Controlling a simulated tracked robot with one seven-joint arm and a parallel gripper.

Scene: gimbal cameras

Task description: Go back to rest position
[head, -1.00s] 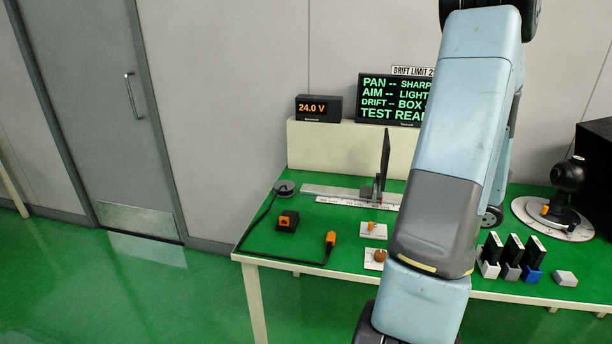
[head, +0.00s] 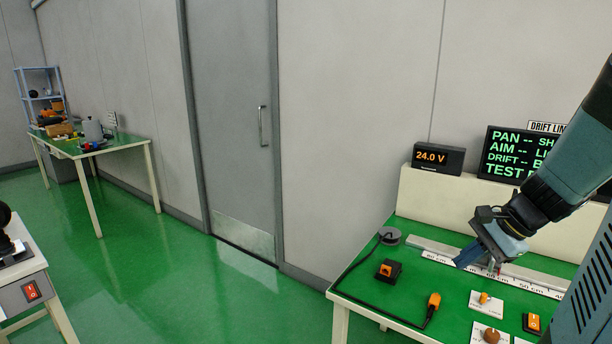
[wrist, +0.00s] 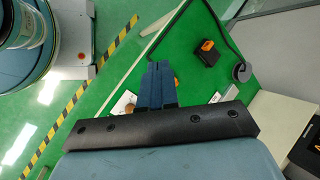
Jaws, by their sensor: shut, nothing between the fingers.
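My gripper (head: 468,256) hangs over the right-hand green bench in the head view, close above the white ruler strip. Its blue fingers are together with nothing between them. In the wrist view the shut fingers (wrist: 158,70) point over the green bench top, with part of the bench hidden behind them. My arm reaches in from the right edge of the head view.
The green bench (head: 455,300) carries an orange-topped black block (head: 388,271), an orange plug (head: 434,300) on a black cable, and a 24.0 V display (head: 438,157). A second bench (head: 125,143) stands at far left. Open green floor (head: 190,290) lies between, before a grey door (head: 235,120).

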